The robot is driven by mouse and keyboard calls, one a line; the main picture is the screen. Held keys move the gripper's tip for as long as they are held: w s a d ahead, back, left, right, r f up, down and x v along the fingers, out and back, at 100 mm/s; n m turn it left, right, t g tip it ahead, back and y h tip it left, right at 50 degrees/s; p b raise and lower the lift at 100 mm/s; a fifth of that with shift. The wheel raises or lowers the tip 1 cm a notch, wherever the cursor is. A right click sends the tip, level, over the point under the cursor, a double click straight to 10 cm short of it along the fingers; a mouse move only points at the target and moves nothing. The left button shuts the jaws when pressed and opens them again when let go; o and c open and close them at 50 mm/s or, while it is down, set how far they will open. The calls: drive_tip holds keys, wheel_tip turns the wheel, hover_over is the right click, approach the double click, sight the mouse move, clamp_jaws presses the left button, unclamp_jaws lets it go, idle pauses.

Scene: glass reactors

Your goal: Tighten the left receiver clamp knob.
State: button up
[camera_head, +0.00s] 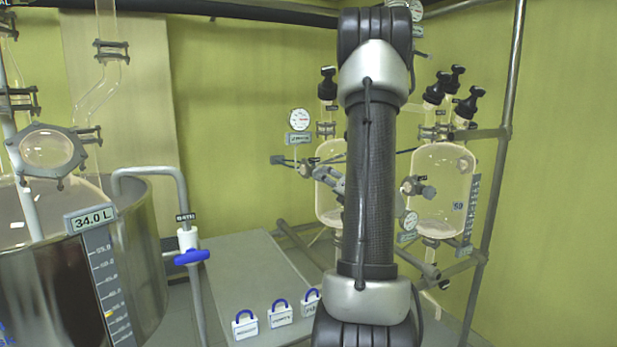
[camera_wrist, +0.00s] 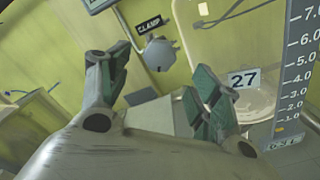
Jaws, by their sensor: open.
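The grey lobed clamp knob (camera_wrist: 160,54) shows in the wrist view, below a dark tag reading CLAMP (camera_wrist: 149,24). It lies just beyond my gripper (camera_wrist: 160,72), between and slightly above the fingertips as pictured. My gripper is open, with green pads on both fingers and nothing between them; I see a gap to the knob. The left receiver (camera_wrist: 262,104), clear glass with a "27" label, stands at the right of the wrist view. In the head view, the left receiver (camera_head: 328,207) is partly hidden by my arm.
A large steel vessel (camera_head: 140,260) is at left, beside a blue-handled valve (camera_head: 192,257). Several blue-shackled padlocks (camera_head: 280,315) sit on the grey bench (camera_head: 240,270).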

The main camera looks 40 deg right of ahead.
drive_tip(key=shift+n, duration=0.3)
drive_tip(key=x, duration=0.7)
drive_tip(key=shift+w+d, duration=0.1)
drive_tip(key=shift+w, duration=0.3)
drive_tip(key=c, duration=1.1)
